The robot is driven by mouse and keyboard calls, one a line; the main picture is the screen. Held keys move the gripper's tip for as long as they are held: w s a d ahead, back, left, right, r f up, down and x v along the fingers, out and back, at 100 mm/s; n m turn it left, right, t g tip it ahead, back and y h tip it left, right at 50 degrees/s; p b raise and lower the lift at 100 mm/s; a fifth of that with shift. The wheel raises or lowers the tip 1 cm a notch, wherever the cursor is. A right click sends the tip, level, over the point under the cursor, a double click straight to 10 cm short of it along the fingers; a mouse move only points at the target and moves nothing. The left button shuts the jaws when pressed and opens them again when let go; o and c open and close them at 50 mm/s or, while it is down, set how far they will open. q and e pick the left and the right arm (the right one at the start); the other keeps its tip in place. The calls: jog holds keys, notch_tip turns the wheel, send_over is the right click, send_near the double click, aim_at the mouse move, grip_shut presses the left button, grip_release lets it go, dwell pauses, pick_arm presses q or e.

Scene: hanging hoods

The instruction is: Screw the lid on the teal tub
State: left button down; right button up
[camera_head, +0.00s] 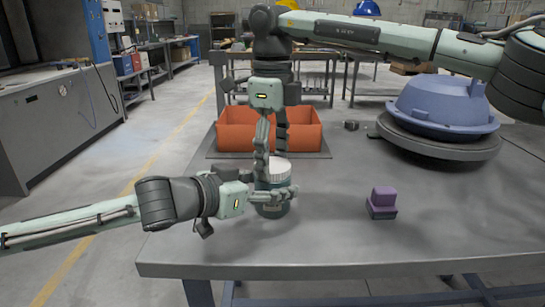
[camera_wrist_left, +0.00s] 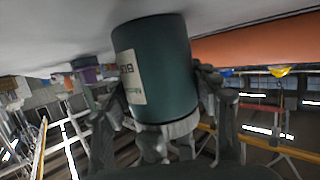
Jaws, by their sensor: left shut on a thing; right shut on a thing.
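The teal tub (camera_head: 272,209) stands upright on the grey table near its front edge. In the left wrist view the dark teal tub (camera_wrist_left: 158,65) appears upside down, with a pale label on its side. The whitish lid (camera_head: 279,170) sits on the tub's mouth; it also shows in the left wrist view (camera_wrist_left: 170,130). I cannot tell how tightly it is seated. My left gripper (camera_head: 277,194) is shut on the tub's side from the left. My right gripper (camera_head: 268,172) points down from above and is shut on the lid, its fingers partly hiding it.
An orange bin (camera_head: 229,130) stands behind the tub. A blue-grey domed hood (camera_head: 437,103) rests on a round dark base at the back right. A purple block-like object (camera_head: 383,198) sits right of the tub. A small dark piece (camera_head: 351,125) lies farther back. The front right table is clear.

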jog(key=o, duration=1.4)
jog(key=shift+c, duration=0.2)
notch_tip(320, 180, up, 12)
pick_arm(q)
jog(key=shift+c, duration=1.9)
grip_release()
jog(key=v, duration=1.2)
